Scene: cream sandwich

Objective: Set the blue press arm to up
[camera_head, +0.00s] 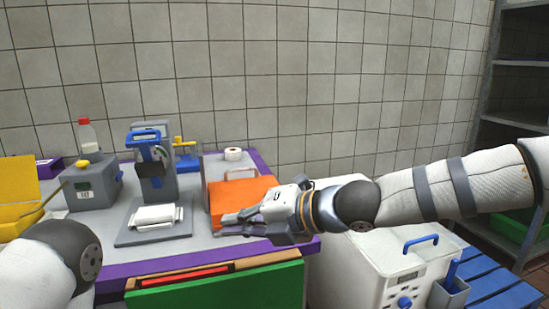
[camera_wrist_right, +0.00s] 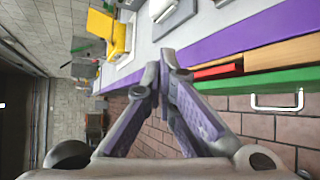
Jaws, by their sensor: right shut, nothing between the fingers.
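A dark grey press (camera_head: 158,186) stands on the table in the head view, behind a grey board. Its blue press arm (camera_head: 143,138) shows at the top, with a loop-shaped handle at the front; I cannot tell its exact angle. My right gripper (camera_head: 226,226) is shut and empty, low over the table's front right part, in front of an orange box. It is to the right of the press and apart from it. In the right wrist view its fingertips (camera_wrist_right: 162,62) meet. My left gripper is out of view.
White slabs (camera_head: 155,215) lie on the board before the press. A grey box (camera_head: 92,187) stands to its left, a yellow-handled device (camera_head: 186,152) behind, and the orange box (camera_head: 240,197) to its right. A green-fronted drawer (camera_head: 220,292) is open at the front.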

